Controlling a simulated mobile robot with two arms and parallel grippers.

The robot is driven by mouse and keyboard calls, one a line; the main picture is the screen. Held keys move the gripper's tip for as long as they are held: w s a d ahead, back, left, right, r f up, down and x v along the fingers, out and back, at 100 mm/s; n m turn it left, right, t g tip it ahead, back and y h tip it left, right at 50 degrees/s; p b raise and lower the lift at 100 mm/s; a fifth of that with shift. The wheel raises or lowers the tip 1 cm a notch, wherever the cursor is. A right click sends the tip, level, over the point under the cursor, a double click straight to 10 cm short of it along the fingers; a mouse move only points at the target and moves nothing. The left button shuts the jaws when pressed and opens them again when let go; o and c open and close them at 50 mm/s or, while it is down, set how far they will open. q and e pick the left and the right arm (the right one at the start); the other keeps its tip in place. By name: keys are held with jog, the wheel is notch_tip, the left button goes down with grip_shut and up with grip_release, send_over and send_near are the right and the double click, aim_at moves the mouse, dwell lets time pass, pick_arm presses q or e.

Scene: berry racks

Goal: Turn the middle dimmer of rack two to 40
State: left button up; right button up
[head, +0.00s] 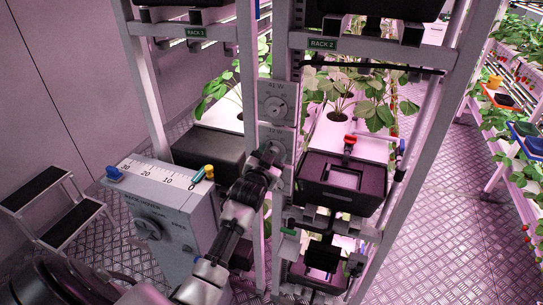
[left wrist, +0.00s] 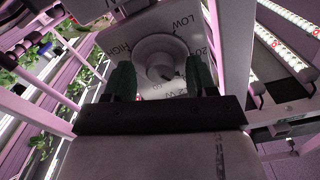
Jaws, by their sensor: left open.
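Rack two shows in the head view by its green RACK 2 label (head: 322,44). On its left post are grey dimmer panels. The upper dimmer (head: 275,107) reads about 41 W. In the left wrist view a round grey dimmer knob (left wrist: 161,58) sits on a plate marked LOW and HIGH. My left gripper (left wrist: 162,80) is open, with one finger on each side of the knob; contact cannot be told. My right gripper is not in view.
Rack one (head: 195,33) stands to the left. A grey box with a 0–30 scale (head: 155,174) and a step stool (head: 55,208) stand at the left. Black trays (head: 365,190) sit right of the dimmers. Patterned floor (head: 450,200) is clear at the right.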

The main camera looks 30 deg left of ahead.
pick_arm(q)
jog(key=b+v, duration=0.3)
jog(key=v, duration=0.7)
jog(key=shift+s, duration=0.4)
